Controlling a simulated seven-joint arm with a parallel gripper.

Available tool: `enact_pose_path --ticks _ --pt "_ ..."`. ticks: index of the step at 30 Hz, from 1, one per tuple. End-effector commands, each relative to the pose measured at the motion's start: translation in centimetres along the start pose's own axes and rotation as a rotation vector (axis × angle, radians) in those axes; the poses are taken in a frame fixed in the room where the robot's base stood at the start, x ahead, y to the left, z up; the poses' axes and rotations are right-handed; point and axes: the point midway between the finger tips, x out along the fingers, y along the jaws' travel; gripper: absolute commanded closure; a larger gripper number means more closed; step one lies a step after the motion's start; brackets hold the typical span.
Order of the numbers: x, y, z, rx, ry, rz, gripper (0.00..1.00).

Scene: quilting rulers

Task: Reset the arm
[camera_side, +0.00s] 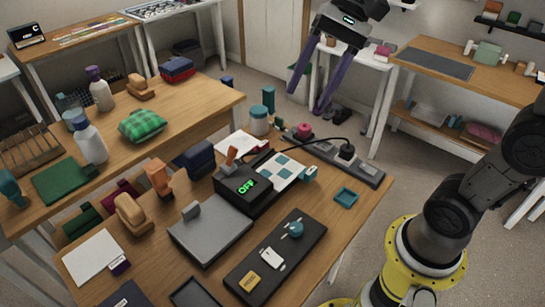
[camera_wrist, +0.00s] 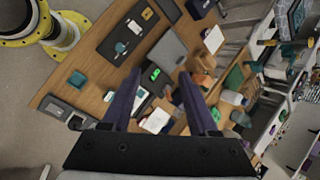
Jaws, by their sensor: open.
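My gripper (camera_side: 305,102) is high up at the top of the side view, with two long purple fingers pointing down and spread apart. It is open, with nothing seen between the fingers. It hangs above and beyond the far edge of the front wooden table (camera_side: 318,268), clear of the things there. In the wrist view my gripper (camera_wrist: 159,73) shows its two fingers apart, with the table below them. A black box (camera_side: 240,197) with a green display reading OFF stands on that table.
The table also carries a grey plate with a handle (camera_side: 212,236), a black tray (camera_side: 290,238) with small pieces, a teal tray (camera_side: 346,197) and a power strip (camera_side: 368,172) with a cable. A second table (camera_side: 190,108) holds bottles and cloth. Open air surrounds my gripper.

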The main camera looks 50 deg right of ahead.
Motion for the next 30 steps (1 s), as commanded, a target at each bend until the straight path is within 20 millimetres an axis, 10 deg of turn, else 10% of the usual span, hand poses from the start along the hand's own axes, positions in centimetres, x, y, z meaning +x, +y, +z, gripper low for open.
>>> enact_pose_path --ticks 7,15,30 --pt "0.4 8.1 3.9 -0.366 0.265 0.067 0.40" --pt "2.6 15.7 2.4 -0.760 0.494 0.232 0.40" --pt "2.8 16.1 0.7 -0.942 0.541 0.316 0.40"
